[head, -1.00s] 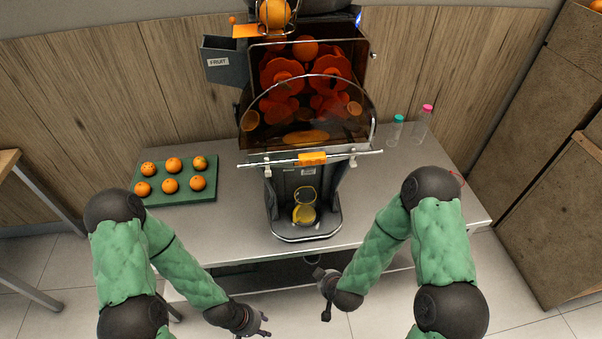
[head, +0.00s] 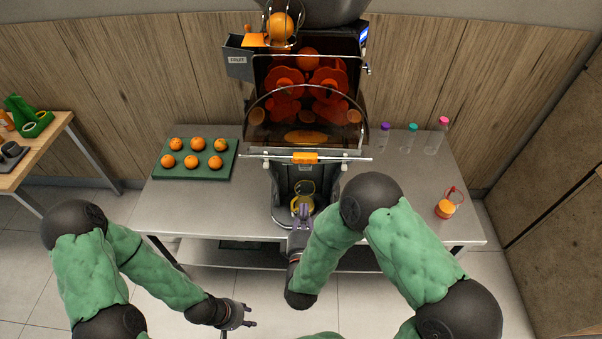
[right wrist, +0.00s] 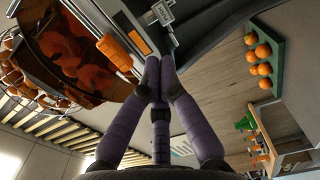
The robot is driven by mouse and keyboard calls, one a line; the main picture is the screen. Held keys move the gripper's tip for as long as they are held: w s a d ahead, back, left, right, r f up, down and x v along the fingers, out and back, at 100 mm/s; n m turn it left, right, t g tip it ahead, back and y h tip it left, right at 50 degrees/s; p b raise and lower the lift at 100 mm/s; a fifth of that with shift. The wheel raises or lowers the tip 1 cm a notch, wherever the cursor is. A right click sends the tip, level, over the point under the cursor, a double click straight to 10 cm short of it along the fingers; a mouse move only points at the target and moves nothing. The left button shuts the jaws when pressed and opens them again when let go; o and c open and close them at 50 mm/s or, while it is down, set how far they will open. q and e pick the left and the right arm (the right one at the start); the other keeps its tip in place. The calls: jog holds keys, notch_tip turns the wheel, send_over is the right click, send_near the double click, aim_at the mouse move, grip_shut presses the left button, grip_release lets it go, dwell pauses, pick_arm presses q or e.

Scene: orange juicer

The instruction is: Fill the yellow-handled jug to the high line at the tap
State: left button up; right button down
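The yellow-handled jug (head: 304,189) stands upright on the juicer's base, under the tap area. It is small clear glass; its level line and any contents are too small to tell. My right gripper (head: 302,212) is just in front of the jug, overlapping the lower part of its yellow handle. In the right wrist view its purple fingers (right wrist: 158,75) are drawn together, with no jug visible between them. Contact with the handle cannot be told. The juicer (head: 304,110) stands mid-table, with halved oranges behind its tinted cover. My left gripper (head: 248,315) is open and empty, low in front of the table.
A red-handled jug with orange juice (head: 446,208) stands at the table's right. Several capped bottles (head: 410,137) stand behind it. A green tray (head: 190,172) of oranges lies left of the juicer. A wooden side table (head: 45,150) stands far left.

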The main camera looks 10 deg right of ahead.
aim_at(305, 169)
jog(key=shift+w, duration=0.15)
jog(key=b+x, duration=0.2)
jog(key=x, duration=1.1)
jog(key=shift+w+d+f, duration=0.1)
jog(key=shift+w, duration=0.3)
jog(key=b, duration=0.2)
jog(key=f+t+b, duration=0.1)
jog(key=b, duration=0.1)
jog(key=shift+w+d+f, duration=0.1)
jog(key=shift+w, duration=0.15)
jog(key=shift+w+d+f+b, duration=0.1)
jog(key=shift+w+b, duration=0.25)
jog(key=shift+b, duration=0.2)
jog(key=shift+w+r, duration=0.1)
jog(key=shift+r, duration=0.15)
dwell(4.7)
